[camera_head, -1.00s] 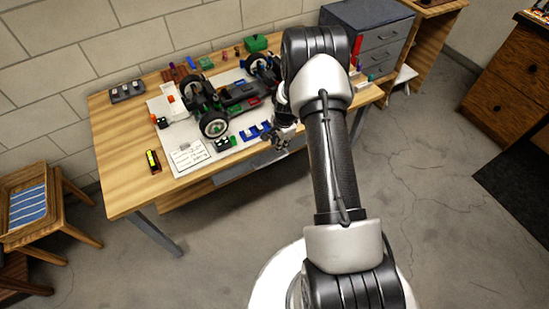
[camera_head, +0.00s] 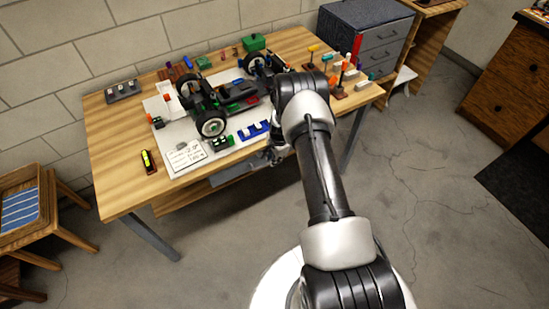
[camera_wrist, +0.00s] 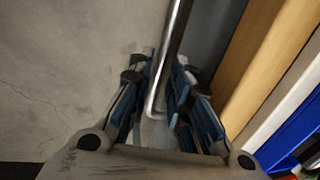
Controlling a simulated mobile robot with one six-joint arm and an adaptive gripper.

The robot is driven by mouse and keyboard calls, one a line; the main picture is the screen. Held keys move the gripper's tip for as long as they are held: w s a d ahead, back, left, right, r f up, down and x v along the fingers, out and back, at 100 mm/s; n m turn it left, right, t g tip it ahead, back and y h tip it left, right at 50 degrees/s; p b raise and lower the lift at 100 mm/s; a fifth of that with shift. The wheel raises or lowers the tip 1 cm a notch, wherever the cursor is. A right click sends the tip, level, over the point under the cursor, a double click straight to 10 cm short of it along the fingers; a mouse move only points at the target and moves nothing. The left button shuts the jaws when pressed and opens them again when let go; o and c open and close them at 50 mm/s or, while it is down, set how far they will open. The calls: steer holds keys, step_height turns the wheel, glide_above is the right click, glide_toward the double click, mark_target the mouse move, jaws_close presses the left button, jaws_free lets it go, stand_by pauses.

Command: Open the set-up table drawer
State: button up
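The set-up table (camera_head: 112,185) is a wooden table against the wall. Its grey drawer (camera_head: 235,170) shows under the front edge, partly hidden by the tabletop and my arm. In the wrist view, the drawer's metal bar handle (camera_wrist: 172,45) runs between the two fingers of my gripper (camera_wrist: 164,66), along the dark grey drawer front (camera_wrist: 208,40). The fingers stand on both sides of the bar, with narrow gaps showing. In the head view, my gripper (camera_head: 276,153) is at the table's front edge, partly hidden by my arm. The drawer looks closed.
An RC car (camera_head: 225,100) stands on a white mat (camera_head: 175,140) on the table. Small parts, blue holders (camera_head: 254,131) and tools surround it. A grey drawer cabinet (camera_head: 380,40) stands at the back right. A stool (camera_head: 45,215) is at left. Floor in front is clear.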

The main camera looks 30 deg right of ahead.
steer(key=shift+c, duration=0.2)
jaws_close()
steer(key=shift+s, duration=0.1)
